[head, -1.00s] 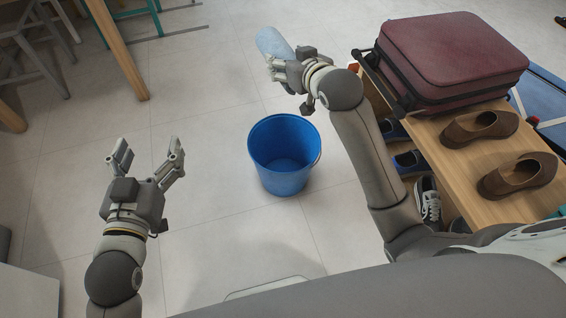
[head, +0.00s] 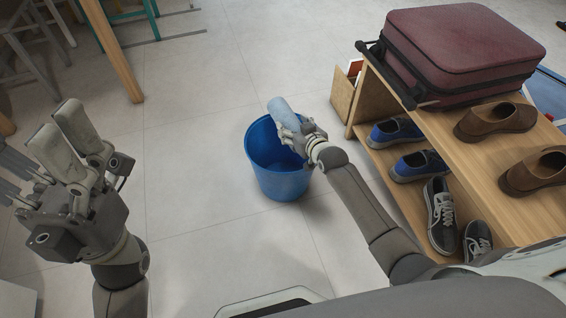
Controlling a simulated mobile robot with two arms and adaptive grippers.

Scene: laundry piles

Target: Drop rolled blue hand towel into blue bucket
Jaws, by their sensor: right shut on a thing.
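The rolled blue hand towel (head: 281,109) is a light blue roll in the head view. My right gripper (head: 286,123) is shut on it and holds it over the right part of the blue bucket's opening. The blue bucket (head: 281,184) stands upright on the floor, and its right rim is partly hidden by my gripper. The part of the bucket's inside that shows looks empty. How high the towel is above the rim I cannot tell. My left gripper (head: 62,118) is open and empty at the left, well apart from the bucket.
A wooden shoe rack (head: 471,190) stands at the right, with a maroon suitcase (head: 465,45) and brown shoes on top. Blue and dark sneakers sit on its lower shelf. A wooden table leg (head: 112,50) is at the upper left. The tiled floor left of the bucket is clear.

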